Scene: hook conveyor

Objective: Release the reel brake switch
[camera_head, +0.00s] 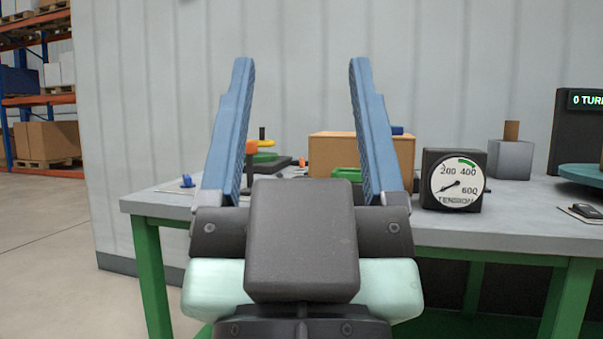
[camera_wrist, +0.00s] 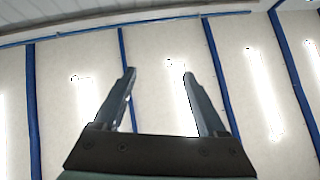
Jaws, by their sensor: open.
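My gripper (camera_head: 300,62) stands upright in front of the bench in the head view, blue fingers spread wide, with nothing between them. The same fingers (camera_wrist: 159,73) show open and empty in the wrist view. I cannot tell for sure which item is the reel brake switch. A small black device (camera_head: 587,210) lies on a pale plate at the bench's right edge, partly cut off by the picture. It is well to the right of my gripper, and its switch position is too small to read. A teal disc (camera_head: 582,175), perhaps the reel, is behind it, also cut off.
The grey bench (camera_head: 500,232) has green legs. On it are a tension gauge (camera_head: 455,181), a brown box (camera_head: 403,150) partly behind my gripper, a grey block (camera_head: 511,160) with a brown peg, a black display (camera_head: 575,125) and a blue knob (camera_head: 187,181). Floor at left is clear.

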